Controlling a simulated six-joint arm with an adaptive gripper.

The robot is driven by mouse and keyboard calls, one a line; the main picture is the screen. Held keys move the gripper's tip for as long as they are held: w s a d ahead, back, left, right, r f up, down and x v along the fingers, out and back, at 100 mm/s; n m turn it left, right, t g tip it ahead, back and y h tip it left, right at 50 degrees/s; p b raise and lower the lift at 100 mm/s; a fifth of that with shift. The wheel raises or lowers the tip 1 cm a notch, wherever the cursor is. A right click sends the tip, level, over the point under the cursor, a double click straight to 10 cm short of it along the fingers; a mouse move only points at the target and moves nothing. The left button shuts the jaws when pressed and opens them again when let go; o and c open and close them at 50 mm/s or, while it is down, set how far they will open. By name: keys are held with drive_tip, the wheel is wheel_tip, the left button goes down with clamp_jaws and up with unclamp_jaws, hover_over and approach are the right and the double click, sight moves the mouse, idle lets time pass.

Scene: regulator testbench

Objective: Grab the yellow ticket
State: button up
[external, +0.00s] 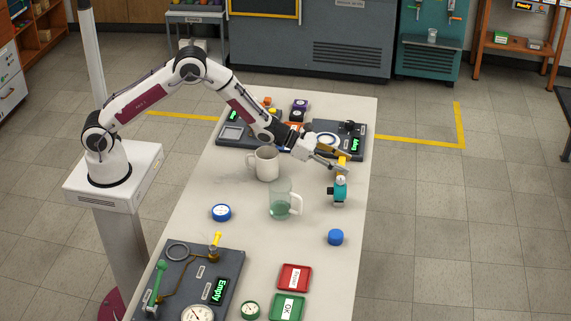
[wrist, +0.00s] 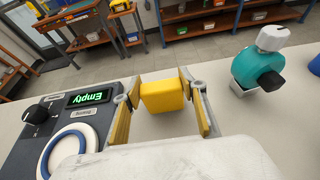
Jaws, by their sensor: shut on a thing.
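The yellow ticket (wrist: 162,97) looks like a small, thick yellow block with rounded corners. It sits between the two fingertips of my gripper (wrist: 160,100) in the wrist view, and the gripper is shut on it. In the external view, my gripper (external: 334,163) reaches over the far right part of the bench, and the ticket (external: 342,160) shows as a small yellow patch at its tips. I cannot tell whether the ticket touches the bench top.
A teal regulator (external: 340,190) stands close in front of my gripper, and a dark panel with a green display (external: 356,144) lies just behind it. A white mug (external: 266,164), a glass mug (external: 281,200) and a blue cap (external: 335,237) stand on the bench (external: 310,245).

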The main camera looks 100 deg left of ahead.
sight(340, 162)
wheel_tip(340, 162, up, 18)
idle(0.7)
